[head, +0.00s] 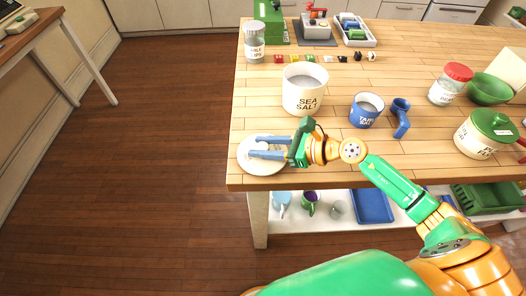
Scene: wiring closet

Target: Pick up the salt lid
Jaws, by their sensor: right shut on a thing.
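The salt lid (262,168) is a white round disc lying near the front left corner of the wooden table (330,172). My right gripper (256,147) reaches over it from the right, with its two blue fingers lying across the lid. The fingers are shut on the middle part of the lid, which they partly hide. The lid seems to be at table height; I cannot tell if it is lifted. The white sea salt jar (304,98) stands open behind it, with grey contents showing. My left gripper is not in view.
A blue salt cup (366,113) and a blue scoop (401,118) stand right of the jar. A cream pot with a green lid (493,125), a red-capped jar (450,88) and a green bowl (489,90) are at right. A glass jar (254,45) stands behind.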

